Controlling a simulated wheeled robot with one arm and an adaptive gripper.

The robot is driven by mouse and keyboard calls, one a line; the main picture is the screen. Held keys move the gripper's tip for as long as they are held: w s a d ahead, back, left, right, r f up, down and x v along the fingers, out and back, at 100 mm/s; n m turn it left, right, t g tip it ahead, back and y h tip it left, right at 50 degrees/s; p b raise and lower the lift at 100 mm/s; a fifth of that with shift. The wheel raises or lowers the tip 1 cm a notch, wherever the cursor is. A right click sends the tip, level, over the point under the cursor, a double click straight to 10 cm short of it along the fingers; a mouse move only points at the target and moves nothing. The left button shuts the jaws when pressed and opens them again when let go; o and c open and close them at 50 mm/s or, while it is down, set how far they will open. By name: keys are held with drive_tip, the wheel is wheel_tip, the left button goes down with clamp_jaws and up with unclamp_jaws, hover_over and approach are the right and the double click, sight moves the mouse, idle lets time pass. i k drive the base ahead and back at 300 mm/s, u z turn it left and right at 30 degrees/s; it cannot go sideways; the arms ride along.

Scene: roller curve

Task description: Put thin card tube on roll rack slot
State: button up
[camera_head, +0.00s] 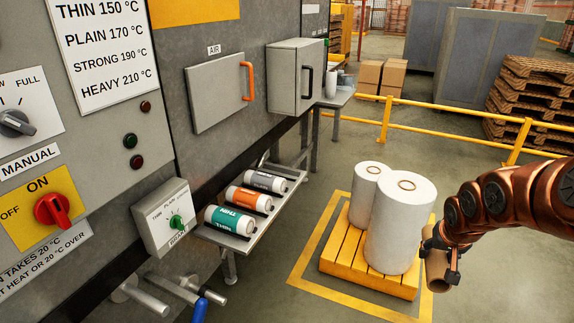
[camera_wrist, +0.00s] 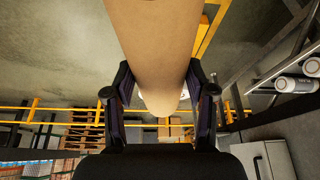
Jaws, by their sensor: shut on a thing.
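A plain tan card tube (camera_wrist: 155,45) fills the middle of the wrist view. My gripper (camera_wrist: 158,98) is shut on it, with one dark finger on each side. In the head view my gripper (camera_head: 443,250) is at the lower right, and part of the brown tube (camera_head: 436,274) shows below it, beside the large white rolls. The roll rack seems to be the small grey shelf (camera_head: 212,234) left of centre. It carries a teal roll marked THIN (camera_head: 229,220), an orange roll (camera_head: 248,198) and a grey roll (camera_head: 265,180). I cannot tell an empty slot on it.
Two big white rolls (camera_head: 400,222) stand on a yellow pallet (camera_head: 340,262) between my gripper and the shelf. A control box with a green knob (camera_head: 165,218) is left of the shelf. A yellow rail (camera_head: 450,115) runs behind. Floor between shelf and pallet is clear.

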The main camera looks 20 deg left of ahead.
sight(278, 173)
drive_tip(key=i, duration=2.35)
drive_tip(key=u, duration=2.8)
drive_tip(key=i, duration=0.5)
